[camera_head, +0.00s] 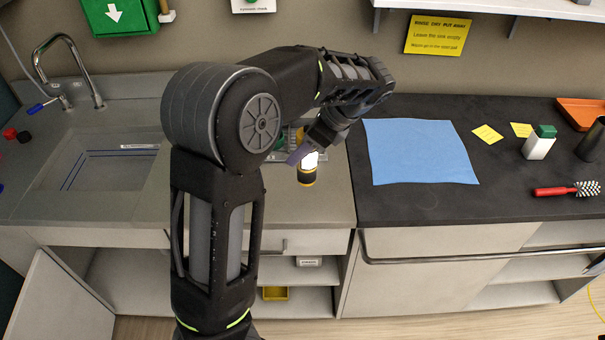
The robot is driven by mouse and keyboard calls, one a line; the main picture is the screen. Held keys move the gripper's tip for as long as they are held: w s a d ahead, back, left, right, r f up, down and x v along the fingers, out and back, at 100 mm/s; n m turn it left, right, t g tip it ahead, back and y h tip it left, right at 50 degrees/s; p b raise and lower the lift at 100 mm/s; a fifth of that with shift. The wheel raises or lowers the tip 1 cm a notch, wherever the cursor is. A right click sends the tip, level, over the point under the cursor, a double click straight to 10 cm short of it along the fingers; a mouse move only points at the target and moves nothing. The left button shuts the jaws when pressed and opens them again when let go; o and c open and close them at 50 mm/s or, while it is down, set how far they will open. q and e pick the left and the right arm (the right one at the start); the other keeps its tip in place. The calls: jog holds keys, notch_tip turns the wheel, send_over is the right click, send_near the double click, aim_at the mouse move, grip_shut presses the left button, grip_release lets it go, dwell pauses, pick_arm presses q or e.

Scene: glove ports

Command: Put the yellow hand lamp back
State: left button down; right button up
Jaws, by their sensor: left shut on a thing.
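The yellow hand lamp (307,176) shows as a small upright-looking yellow and black body with a bright white part at its top. It is at the front part of the grey counter, left of the dark worktop. My left gripper (306,156) reaches down from above and is shut on the lamp. My arm hides part of the counter behind it. I cannot tell whether the lamp's lower end touches the counter. My right gripper is not in view.
A sink (110,165) with a tap (68,65) lies to the left. A blue mat (418,152) lies on the dark worktop (415,208). Further right are a white bottle with green cap (539,143), a red-handled brush (568,190), a dark cup (592,140) and an orange tray (582,112).

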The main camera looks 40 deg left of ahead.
aim_at(301, 166)
pick_arm(q)
jog(key=shift+f, duration=0.85)
notch_tip(301, 166, down, 4)
jog(key=shift+r+p, duration=0.25)
jog(key=shift+p, duration=0.15)
jog(key=shift+f, duration=0.1)
jog(key=shift+f, duration=0.2)
jog(key=c, duration=0.7)
grip_release()
jog(key=shift+c, duration=0.2)
jog(key=shift+r, duration=0.15)
